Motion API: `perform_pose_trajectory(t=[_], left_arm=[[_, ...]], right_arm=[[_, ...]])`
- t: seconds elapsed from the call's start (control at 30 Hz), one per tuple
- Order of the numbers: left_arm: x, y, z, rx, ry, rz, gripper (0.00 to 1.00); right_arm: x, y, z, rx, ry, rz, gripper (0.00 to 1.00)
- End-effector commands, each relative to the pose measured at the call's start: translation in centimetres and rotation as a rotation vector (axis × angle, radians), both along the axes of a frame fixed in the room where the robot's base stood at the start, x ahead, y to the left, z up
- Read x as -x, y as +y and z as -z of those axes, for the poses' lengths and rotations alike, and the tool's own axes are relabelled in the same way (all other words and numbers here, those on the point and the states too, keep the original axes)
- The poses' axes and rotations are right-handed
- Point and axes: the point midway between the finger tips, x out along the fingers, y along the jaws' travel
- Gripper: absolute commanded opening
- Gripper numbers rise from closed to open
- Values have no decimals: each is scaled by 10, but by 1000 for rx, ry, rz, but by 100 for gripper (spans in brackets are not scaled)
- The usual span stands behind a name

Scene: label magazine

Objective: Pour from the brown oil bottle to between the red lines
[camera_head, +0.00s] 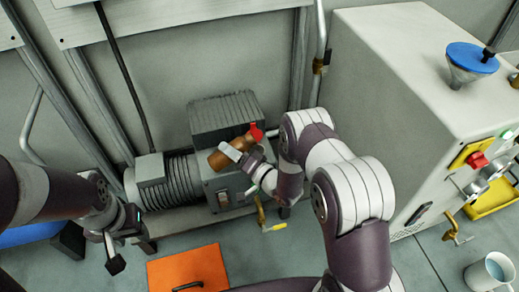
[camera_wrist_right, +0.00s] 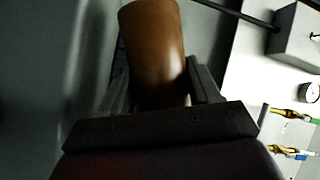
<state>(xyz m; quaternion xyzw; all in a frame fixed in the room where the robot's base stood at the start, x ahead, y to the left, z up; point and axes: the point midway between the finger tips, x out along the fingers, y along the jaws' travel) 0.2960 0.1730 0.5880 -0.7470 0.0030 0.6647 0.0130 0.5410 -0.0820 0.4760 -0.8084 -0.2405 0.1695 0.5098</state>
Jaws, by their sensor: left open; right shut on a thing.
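My right gripper (camera_head: 240,160) is shut around the bottle. In the right wrist view the brown bottle (camera_wrist_right: 155,45) stands between my gripper's fingers (camera_wrist_right: 160,90). My left gripper (camera_head: 124,241) is open and empty, low at the left, apart from the pump. Whether oil flows cannot be seen.
A ribbed motor (camera_head: 170,180) adjoins the pump on the left. A brass tap with a yellow handle (camera_head: 270,222) hangs below it. A large grey cabinet (camera_head: 390,90) with a blue funnel (camera_head: 470,58) stands right.

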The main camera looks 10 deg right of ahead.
Motion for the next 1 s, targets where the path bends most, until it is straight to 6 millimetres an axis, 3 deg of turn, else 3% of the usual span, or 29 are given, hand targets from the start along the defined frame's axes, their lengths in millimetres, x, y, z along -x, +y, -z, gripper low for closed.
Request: perform_pose_trajectory(t=[1.0], left_arm=[[0,0,5,0,0,0,45]], right_arm=[[0,1,1,-84,10,0,19]])
